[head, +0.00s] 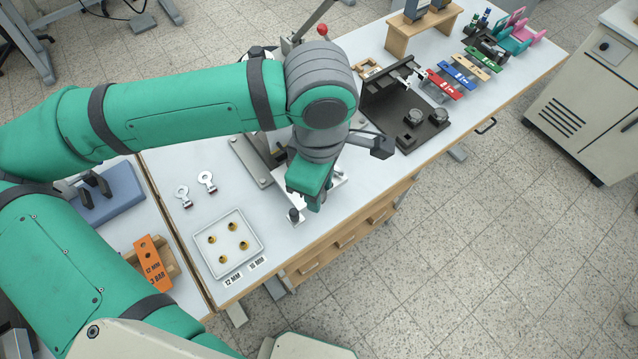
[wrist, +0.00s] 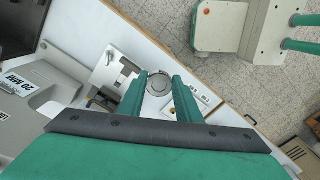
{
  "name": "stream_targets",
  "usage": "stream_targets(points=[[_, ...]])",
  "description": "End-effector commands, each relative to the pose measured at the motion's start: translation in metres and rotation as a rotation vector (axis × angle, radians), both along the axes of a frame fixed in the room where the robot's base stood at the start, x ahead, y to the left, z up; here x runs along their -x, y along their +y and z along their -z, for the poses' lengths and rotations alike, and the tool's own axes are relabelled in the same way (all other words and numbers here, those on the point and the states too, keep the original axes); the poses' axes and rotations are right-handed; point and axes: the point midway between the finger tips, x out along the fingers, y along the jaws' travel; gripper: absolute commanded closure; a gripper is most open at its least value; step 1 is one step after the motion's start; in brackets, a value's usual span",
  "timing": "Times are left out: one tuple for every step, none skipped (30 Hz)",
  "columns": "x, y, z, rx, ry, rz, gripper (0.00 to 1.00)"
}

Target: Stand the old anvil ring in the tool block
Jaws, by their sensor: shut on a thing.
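My gripper (head: 312,203) points down over the near edge of the white bench. In the wrist view its green fingers (wrist: 160,84) are closed on the sides of a round grey metal piece (wrist: 158,85), which appears to be the old anvil ring. In the head view the fingers and arm mostly hide this piece. A small dark round part (head: 295,215) shows just beside the fingertips; I cannot tell whether it is held. No tool block can be identified for certain. A blue block (head: 122,206) with dark upright pieces stands at the left, partly behind my arm.
A white tray (head: 204,270) with several brass pieces lies at the bench's near left, with two small metal tools (head: 207,180) behind it. A black fixture (head: 385,110) with round parts and coloured bars (head: 440,84) stand to the right. A press plate (head: 250,163) sits behind my gripper.

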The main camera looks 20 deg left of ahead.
Motion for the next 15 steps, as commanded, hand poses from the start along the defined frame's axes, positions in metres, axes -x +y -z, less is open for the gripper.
stream_targets(points=[[0.0, 0.001, 0.0, 0.0, 0.0, -0.001, 0.97], [0.0, 0.001, 0.0, 0.0, 0.0, -0.001, 0.97], [0.0, 0.0, 0.0, 0.0, 0.0, -0.001, 0.97], [0.0, 0.0, -0.001, 0.0, 0.0, 0.0, 0.97], [0.0, 0.0, -0.001, 0.0, 0.0, 0.0, 0.97], [0.0, 0.0, -0.002, 0.0, 0.0, 0.0, 0.97], [0.0, 0.0, -0.003, 0.0, 0.0, 0.0, 0.97], [0.0, 0.0, -0.004, 0.0, 0.0, 0.0, 0.97], [0.0, 0.0, -0.005, 0.0, 0.0, 0.001, 0.97], [0.0, -0.001, -0.006, 0.0, -0.001, 0.001, 0.97], [-0.001, -0.001, -0.007, 0.0, -0.001, 0.002, 0.97], [-0.001, -0.001, -0.009, 0.0, -0.001, 0.002, 0.97], [-0.001, -0.001, -0.01, 0.0, -0.001, 0.002, 0.97], [-0.001, -0.001, -0.011, 0.0, -0.001, 0.002, 0.97], [-0.001, -0.001, -0.012, 0.0, -0.001, 0.002, 0.97]])
